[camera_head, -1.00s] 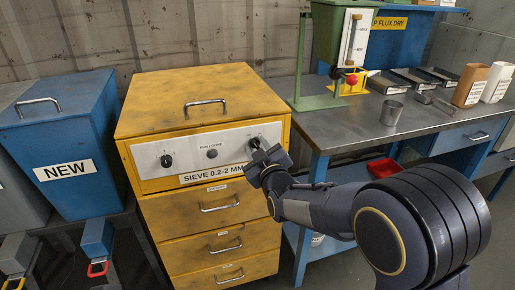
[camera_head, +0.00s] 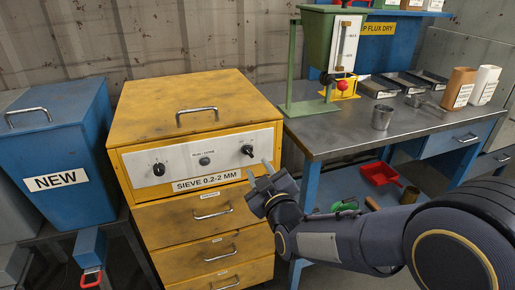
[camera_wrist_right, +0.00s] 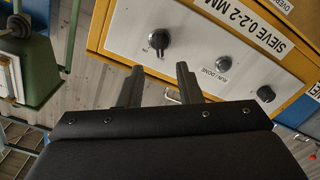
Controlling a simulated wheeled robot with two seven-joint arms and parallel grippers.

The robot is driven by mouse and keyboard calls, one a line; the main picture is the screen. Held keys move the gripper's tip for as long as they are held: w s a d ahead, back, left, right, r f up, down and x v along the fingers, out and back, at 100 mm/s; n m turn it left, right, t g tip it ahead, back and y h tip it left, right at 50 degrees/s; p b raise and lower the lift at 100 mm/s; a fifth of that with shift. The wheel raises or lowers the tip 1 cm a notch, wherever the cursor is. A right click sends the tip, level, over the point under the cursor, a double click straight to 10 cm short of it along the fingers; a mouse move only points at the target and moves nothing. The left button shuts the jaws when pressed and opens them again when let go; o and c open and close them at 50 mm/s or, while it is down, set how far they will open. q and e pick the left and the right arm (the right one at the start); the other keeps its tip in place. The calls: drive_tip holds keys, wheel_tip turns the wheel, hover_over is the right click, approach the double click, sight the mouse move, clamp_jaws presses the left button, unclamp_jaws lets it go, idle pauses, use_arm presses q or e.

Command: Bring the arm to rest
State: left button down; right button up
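My right gripper (camera_head: 260,172) is open and empty in front of the yellow sieve cabinet (camera_head: 197,107), just below its control panel (camera_head: 220,150). In the right wrist view its two fingers (camera_wrist_right: 158,78) stand apart with nothing between them. The right black knob (camera_head: 248,150) is on the panel above the fingertips. It also shows in the wrist view (camera_wrist_right: 160,42), a little beyond the fingers and apart from them. The left black knob (camera_head: 159,169) and the small middle button (camera_head: 205,161) are clear of the gripper. My left gripper is not in view.
A steel workbench (camera_head: 340,132) on the right carries a green stand (camera_head: 292,70), a metal cup (camera_head: 382,117), trays and bottles. A red scoop (camera_head: 380,174) lies on its lower shelf. A blue NEW bin (camera_head: 60,150) stands left of the cabinet.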

drive_tip(key=s+d+f+m+g+h, duration=0.1)
drive_tip(key=s+d+f+m+g, duration=0.15)
drive_tip(key=d, duration=0.35)
drive_tip(key=s+d+f+m+g, duration=0.1)
drive_tip(key=s+d+m+g, duration=0.1)
drive_tip(key=s+d+m, duration=0.3)
drive_tip(key=s+d+f+m+g, duration=0.2)
drive_tip(key=s+d+g, duration=0.15)
drive_tip(key=s, duration=0.85)
drive_tip(key=s+d+f+m+g, duration=0.2)
drive_tip(key=s+d+g, duration=0.15)
drive_tip(key=s, duration=0.85)
wheel_tip(320, 180, up, 20)
drive_tip(key=p, duration=2)
drive_tip(key=shift+w+d+h+p, duration=0.3)
drive_tip(key=shift+w+h+p, duration=0.1)
drive_tip(key=shift+w, duration=0.05)
